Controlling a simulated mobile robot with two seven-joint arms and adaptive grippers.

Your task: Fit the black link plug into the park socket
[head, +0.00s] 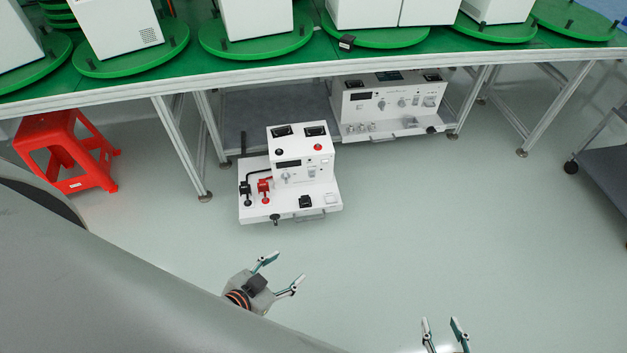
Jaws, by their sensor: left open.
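A white test unit (301,171) with a low front shelf stands on the floor in front of the table. On the left of its shelf a black plug (245,188) stands beside a red plug (264,186); dark leads run near them. A black block (305,201) sits at the shelf's front. I cannot tell which small black part is the park socket. My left gripper (285,270) is open and empty, below the unit in the picture and apart from it. My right gripper (441,322) is at the bottom edge, fingers apart, with nothing between them.
A long green-topped table (185,70) carries white boxes on green turntables. A second white unit (390,105) is beneath it. A red stool (68,150) stands left and a grey cart (605,165) right. The floor (460,230) right of the first unit is clear.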

